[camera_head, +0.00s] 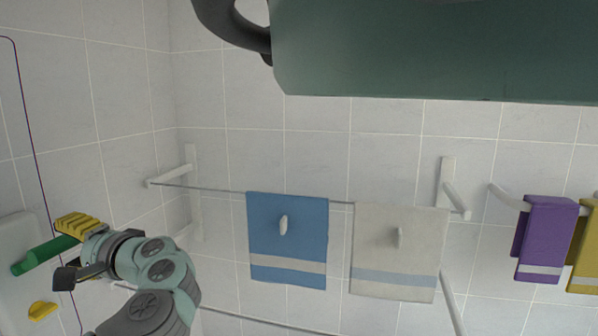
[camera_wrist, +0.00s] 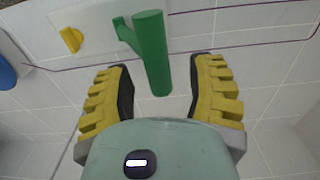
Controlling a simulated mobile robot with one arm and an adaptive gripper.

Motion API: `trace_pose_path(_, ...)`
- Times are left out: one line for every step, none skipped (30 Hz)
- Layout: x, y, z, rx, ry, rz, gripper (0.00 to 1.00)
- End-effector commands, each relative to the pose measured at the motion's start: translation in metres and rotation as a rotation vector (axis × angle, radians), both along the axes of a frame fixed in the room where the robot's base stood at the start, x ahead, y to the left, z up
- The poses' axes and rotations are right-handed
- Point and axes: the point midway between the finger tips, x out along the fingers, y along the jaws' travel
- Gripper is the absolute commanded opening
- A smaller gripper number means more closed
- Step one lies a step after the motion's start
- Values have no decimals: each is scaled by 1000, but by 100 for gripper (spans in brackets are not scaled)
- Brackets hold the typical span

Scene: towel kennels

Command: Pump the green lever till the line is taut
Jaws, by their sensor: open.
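The green lever (camera_wrist: 153,55) points out from a white wall plate (camera_wrist: 92,32) and lies between the yellow-padded fingers of my gripper (camera_wrist: 162,95) in the wrist view. Gaps show on both sides of it, so the fingers stand around it without gripping. In the head view the lever (camera_head: 45,254) is at the lower left, partly hidden behind my gripper (camera_head: 76,250). The line (camera_head: 205,188) runs along the wall from the left bracket past a blue towel (camera_head: 287,232) and a white towel (camera_head: 398,245). It looks slightly slanted; I cannot tell how tight it is.
A yellow knob (camera_wrist: 70,39) sits on the plate beside the lever. A thin purple cord (camera_head: 30,130) runs along the left wall. White brackets (camera_head: 447,185) hold the line. Purple (camera_head: 545,235) and yellow (camera_head: 586,250) towels hang at the right. A blue object (camera_wrist: 5,74) is at the wrist view's left edge.

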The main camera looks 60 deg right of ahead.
Motion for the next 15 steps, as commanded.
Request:
trace_pose_path(-2, -4, 5, 2, 6, -6, 55)
trace_pose_path(-3, -5, 4, 0, 8, -6, 55)
trace_pose_path(-4, -5, 3, 1, 12, -5, 55)
trace_pose_path(-5, -6, 2, 0, 15, -5, 55)
trace_pose_path(-6, -6, 2, 0, 17, -3, 55)
trace_pose_path(-6, -7, 1, 0, 19, -3, 55)
trace_pose_path(-7, -8, 1, -2, 20, -3, 55)
trace_pose_path(-8, -8, 1, -2, 21, -3, 55)
trace_pose_path(-10, -9, 1, -4, 22, -4, 55)
trace_pose_path(-10, -10, 1, -4, 23, -4, 55)
trace_pose_path(-11, -10, 1, -4, 23, -4, 55)
trace_pose_path(-12, -10, 0, -4, 23, -4, 55)
trace_pose_path(-13, -10, 0, -3, 23, -3, 55)
trace_pose_path(-14, -10, 0, -3, 22, -2, 55)
trace_pose_path(-15, -10, 0, -1, 22, -1, 55)
